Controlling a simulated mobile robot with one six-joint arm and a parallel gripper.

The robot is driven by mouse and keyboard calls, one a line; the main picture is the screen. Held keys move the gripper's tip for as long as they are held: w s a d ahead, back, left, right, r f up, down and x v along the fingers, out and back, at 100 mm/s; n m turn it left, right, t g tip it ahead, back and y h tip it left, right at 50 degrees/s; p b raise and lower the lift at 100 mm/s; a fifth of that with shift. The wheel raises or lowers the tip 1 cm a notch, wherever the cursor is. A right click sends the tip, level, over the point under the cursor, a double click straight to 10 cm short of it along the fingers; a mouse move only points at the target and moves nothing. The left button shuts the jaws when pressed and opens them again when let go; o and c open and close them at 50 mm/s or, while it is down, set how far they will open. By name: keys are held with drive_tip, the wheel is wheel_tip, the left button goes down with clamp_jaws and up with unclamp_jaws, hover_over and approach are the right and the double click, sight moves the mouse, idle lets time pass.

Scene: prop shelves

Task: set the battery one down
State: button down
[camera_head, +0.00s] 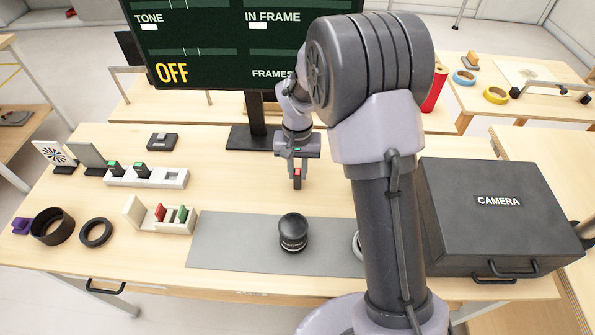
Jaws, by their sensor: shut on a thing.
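My gripper (297,163) hangs over the wooden table, right of the middle, pointing down. It is shut on a small dark block with a red mark, which I take to be the battery (297,180). The battery is upright, below the fingers, behind the grey mat. I cannot tell whether its lower end touches the table. A white holder (177,178) at the left has two black pieces with green tops and an empty-looking slot at its right. A second white holder (150,222) nearer the front has a red and a green piece.
A black lens (293,232) stands on the grey mat (222,240). A black camera case (485,245) is at the right. A monitor (205,70) stands behind. Black rings (96,232) lie at the left. Bare table lies between the holders and my gripper.

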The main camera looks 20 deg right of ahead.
drive_tip(key=c, duration=1.3)
unclamp_jaws()
drive_tip(key=shift+f, duration=0.1)
wheel_tip(320, 180, up, 13)
drive_tip(key=p, duration=0.5)
wheel_tip(320, 180, up, 8)
drive_tip(key=t, duration=0.2)
hover_over(297, 173)
drive_tip(key=s, duration=0.5)
drive_tip(key=s+a+r+t+y, duration=0.1)
drive_tip(key=s+a+r+t, duration=0.1)
drive_tip(key=s, duration=0.8)
drive_tip(key=s+a+r+t+y, duration=0.1)
drive_tip(key=s+r, duration=0.3)
drive_tip(key=s, duration=0.6)
drive_tip(key=shift+a+r+m+t, duration=0.3)
drive_tip(key=shift+a+m+t, duration=0.05)
drive_tip(key=shift+m+t, duration=0.05)
